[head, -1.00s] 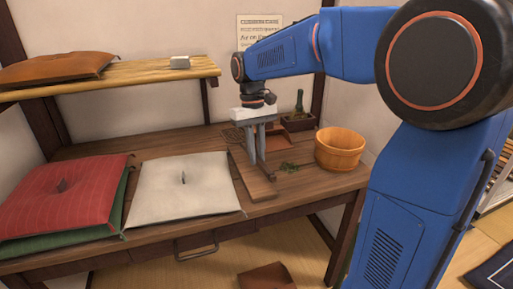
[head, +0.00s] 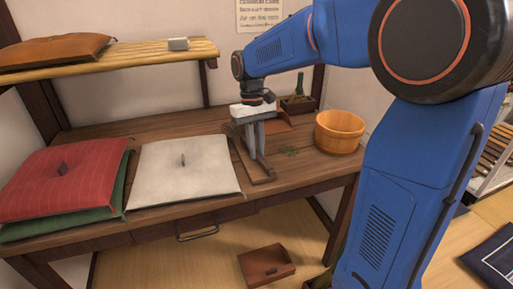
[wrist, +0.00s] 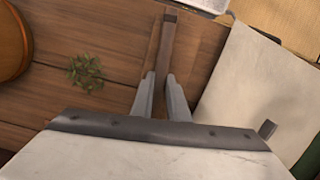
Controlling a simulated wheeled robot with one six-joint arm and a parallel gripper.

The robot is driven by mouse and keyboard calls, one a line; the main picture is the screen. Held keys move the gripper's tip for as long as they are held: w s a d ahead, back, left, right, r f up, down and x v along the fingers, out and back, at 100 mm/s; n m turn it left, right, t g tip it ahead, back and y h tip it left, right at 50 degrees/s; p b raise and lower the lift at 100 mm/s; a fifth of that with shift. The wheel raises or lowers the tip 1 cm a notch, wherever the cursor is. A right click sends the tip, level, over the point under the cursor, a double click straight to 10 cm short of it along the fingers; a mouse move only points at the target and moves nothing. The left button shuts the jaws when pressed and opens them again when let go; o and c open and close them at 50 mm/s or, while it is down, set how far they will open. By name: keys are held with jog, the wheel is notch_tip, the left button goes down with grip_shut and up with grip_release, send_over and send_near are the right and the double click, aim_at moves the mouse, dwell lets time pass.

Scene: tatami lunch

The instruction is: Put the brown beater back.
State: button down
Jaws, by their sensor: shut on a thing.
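The brown beater (wrist: 167,45) is a narrow dark wooden bar in the wrist view, running away from between my fingers across the table. My gripper (wrist: 158,82) is shut on it, with one grey finger on each side. In the head view my gripper (head: 257,155) points down at the right part of the wooden table (head: 105,135). A dark brown piece (head: 262,178) shows below the fingertips, toward the front edge. The near part of the beater is hidden by the gripper body, and I cannot tell whether it touches the table.
A white cushion (head: 183,165) lies just left; a red cushion (head: 62,178) lies on a green one (head: 40,228). Right are green sprigs (head: 290,150) and a wooden tub (head: 340,132).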

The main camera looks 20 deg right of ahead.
jog(key=c, duration=1.6)
grip_release()
jog(key=shift+c, duration=0.2)
jog(key=w+r, duration=0.3)
jog(key=r, duration=1.4)
jog(key=s+d+f+t, duration=0.2)
jog(key=s+f, duration=0.4)
jog(key=s, duration=0.3)
jog(key=s+d+f+m+t, duration=0.1)
jog(key=s+d+f+t, duration=0.1)
jog(key=s+f, duration=0.4)
jog(key=s+d+f+t, duration=0.2)
jog(key=s+f, duration=0.4)
jog(key=s, duration=0.6)
jog(key=shift+s+f+m+t, duration=0.3)
jog(key=shift+f+t, duration=0.1)
jog(key=shift+t, duration=0.1)
